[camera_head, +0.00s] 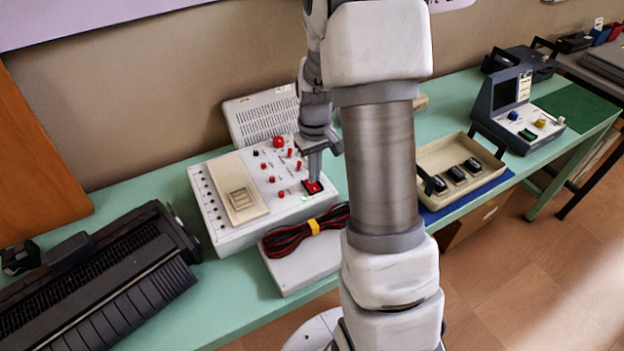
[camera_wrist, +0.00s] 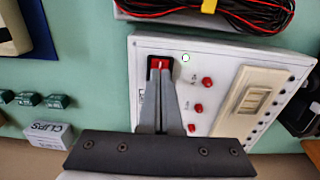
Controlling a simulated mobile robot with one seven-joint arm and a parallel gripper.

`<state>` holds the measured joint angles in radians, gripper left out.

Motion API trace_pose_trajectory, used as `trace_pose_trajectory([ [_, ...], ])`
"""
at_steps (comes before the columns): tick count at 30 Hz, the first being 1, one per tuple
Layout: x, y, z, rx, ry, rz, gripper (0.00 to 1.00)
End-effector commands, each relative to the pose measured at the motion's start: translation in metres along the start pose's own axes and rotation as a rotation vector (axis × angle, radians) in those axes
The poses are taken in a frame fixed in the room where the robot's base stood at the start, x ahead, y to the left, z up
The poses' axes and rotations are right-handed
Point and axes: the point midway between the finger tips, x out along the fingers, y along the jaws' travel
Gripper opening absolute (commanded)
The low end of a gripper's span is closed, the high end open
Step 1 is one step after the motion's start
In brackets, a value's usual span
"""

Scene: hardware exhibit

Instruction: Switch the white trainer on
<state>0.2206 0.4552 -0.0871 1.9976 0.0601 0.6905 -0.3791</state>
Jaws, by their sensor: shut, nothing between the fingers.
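The white trainer (camera_head: 231,239) is a sloped white box on the green table, with red knobs and a cream panel on its face. Its red rocker switch (camera_head: 313,187) sits in a black frame near the right front corner. It also shows in the wrist view (camera_wrist: 160,64). My gripper (camera_head: 316,178) is shut and empty, pointing down with its fingertips at the switch, seemingly touching it and covering part of it. Beside the switch, a small round lamp (camera_wrist: 186,58) looks bright white with a green rim, and a faint green glow shows there in the head view.
A red and black cable bundle (camera_head: 304,232) lies on a white box just in front of the trainer. A black typewriter-like machine (camera_head: 100,285) stands to the left. A cream tray (camera_head: 436,160) and a grey instrument (camera_head: 508,118) stand to the right. A grey vented case is behind.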

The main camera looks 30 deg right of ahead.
Motion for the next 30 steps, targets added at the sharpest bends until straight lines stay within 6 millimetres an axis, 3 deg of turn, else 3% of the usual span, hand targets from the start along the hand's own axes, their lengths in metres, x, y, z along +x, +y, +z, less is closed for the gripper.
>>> trace_pose_trajectory([
  [15, -0.044, 0.000, 0.000, 0.000, 0.001, 0.000, 0.00],
  [30, -0.044, 0.000, 0.000, 0.000, -0.001, 0.000, 0.00],
])
